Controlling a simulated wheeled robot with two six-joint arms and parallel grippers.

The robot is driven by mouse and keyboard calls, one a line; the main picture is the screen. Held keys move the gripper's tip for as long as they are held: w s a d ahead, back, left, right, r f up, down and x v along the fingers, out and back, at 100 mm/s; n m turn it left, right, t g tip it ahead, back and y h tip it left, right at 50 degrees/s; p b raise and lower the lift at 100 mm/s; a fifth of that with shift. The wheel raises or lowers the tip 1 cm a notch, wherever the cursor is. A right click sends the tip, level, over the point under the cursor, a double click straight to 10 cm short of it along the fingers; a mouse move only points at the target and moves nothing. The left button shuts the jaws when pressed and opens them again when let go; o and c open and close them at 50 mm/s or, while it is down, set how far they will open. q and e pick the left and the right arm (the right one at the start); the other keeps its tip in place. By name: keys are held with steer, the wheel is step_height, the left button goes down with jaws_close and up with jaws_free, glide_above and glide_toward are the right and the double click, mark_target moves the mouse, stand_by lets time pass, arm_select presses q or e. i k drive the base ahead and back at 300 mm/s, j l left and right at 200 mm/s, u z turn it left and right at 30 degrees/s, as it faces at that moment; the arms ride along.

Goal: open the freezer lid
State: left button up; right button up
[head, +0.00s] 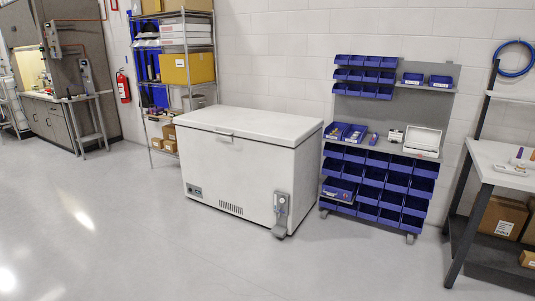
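The white chest freezer (225,168) stands against the back wall near the middle of the head view, some distance away across the floor. Its flat lid (255,123) is shut, level on the body. A small handle (224,137) sits at the front edge of the lid, left of its middle. A control panel is at the lower left of the front, with a vent to its right. A grey device (281,214) is at the front right corner, near the floor. Neither of my grippers shows in this view.
A wire shelf with boxes (187,70) stands left of the freezer. A rack of blue bins (377,185) stands close to its right. A workbench (505,168) is at the far right. The grey floor (130,235) in front of the freezer is clear.

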mark_target(286, 129)
steer(key=i+j+u, duration=0.3)
steer(key=i, duration=0.95)
steer(key=i+l+u, duration=0.15)
steer(key=i+u, duration=0.15)
steer(key=i, duration=0.95)
